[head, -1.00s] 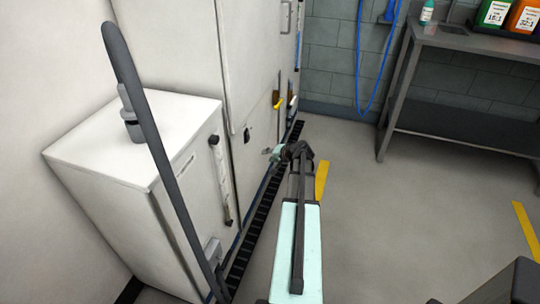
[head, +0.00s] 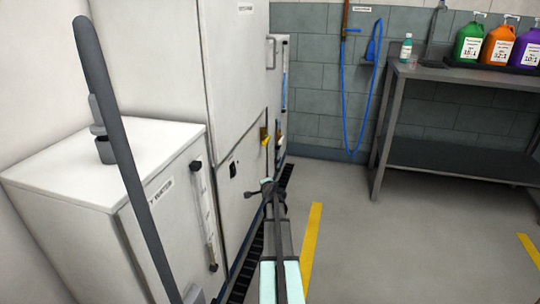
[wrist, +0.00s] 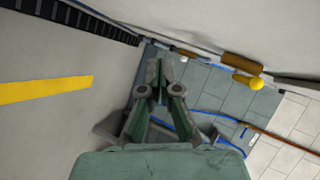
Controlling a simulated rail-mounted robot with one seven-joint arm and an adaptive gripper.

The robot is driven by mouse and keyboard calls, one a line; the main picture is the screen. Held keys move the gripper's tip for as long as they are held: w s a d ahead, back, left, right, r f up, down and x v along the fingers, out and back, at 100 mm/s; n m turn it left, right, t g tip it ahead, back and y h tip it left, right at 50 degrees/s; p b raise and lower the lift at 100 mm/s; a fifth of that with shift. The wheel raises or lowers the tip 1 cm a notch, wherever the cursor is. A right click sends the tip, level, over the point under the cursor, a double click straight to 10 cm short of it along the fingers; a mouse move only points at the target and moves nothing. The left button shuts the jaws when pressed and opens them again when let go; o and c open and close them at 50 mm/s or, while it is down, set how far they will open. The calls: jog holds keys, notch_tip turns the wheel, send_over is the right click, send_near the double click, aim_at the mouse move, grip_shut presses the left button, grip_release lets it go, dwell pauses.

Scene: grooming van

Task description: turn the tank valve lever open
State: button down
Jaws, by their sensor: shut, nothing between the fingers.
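The tank valve lever (head: 265,139) is a small yellow handle beside a brass fitting, low on the white cabinet front in the head view. In the wrist view its yellow rounded end (wrist: 257,83) shows at upper right, next to the brown-brass fitting (wrist: 242,64). My gripper (wrist: 160,65) is shut and empty, with its fingertips left of the lever and apart from it. In the head view my gripper (head: 268,186) is nearer and lower than the lever, beside the cabinet front. The lever's exact angle is too small to tell.
A white cabinet (head: 240,65) and a lower white box (head: 165,205) line the left side. A black floor grating (head: 245,265) runs along their base. A metal bench (head: 400,110) with bottles stands at the right. A blue hose (head: 345,110) hangs on the wall. The floor between is clear.

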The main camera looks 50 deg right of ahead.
jog(key=s+d+r+m+h, duration=0.2)
jog(key=d+r+m+h, duration=0.45)
jog(key=r+m, duration=0.4)
jog(key=w+d+m, duration=0.2)
jog(key=w+d, duration=0.4)
jog(key=w, duration=0.2)
jog(key=shift+w+d+r, duration=0.35)
jog(key=shift+d+r, duration=0.05)
